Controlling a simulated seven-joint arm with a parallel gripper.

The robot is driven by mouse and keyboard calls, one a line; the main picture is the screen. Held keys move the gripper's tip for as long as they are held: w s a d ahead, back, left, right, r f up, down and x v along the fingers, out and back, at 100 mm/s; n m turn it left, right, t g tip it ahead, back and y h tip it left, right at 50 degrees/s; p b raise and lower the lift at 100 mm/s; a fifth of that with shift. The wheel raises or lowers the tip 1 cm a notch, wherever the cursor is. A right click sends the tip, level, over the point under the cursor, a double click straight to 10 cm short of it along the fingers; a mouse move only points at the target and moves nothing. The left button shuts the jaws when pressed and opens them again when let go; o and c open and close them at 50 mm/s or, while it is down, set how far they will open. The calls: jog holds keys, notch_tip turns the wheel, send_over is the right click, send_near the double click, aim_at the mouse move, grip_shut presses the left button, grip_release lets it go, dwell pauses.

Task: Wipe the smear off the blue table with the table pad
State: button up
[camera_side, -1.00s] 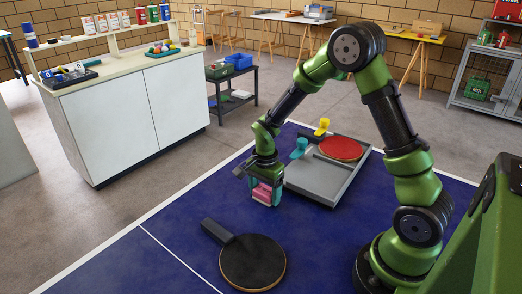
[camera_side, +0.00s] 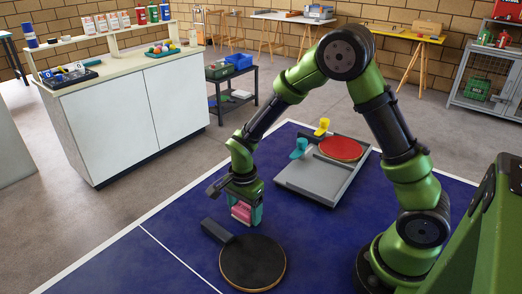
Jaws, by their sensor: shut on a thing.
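The blue table (camera_side: 160,270) has white lines and fills the lower middle of the side view. My gripper (camera_side: 243,217) is shut on the pink table pad (camera_side: 241,212). It holds the pad low over the table, just beyond the black paddle's handle. I cannot tell whether the pad touches the table. I cannot make out the smear in this view.
A black paddle (camera_side: 253,265) lies on the table close in front of the pad. A grey tray (camera_side: 300,184) behind to the right holds a red paddle (camera_side: 341,148); a teal item (camera_side: 299,149) and a yellow item (camera_side: 322,127) are at its left side.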

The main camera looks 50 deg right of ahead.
aim_at(268, 196)
jog(key=shift+a, duration=0.8)
jog(key=shift+d, duration=5.85)
jog(key=shift+d+r, duration=0.1)
jog(key=shift+d, duration=0.05)
notch_tip(268, 196, up, 8)
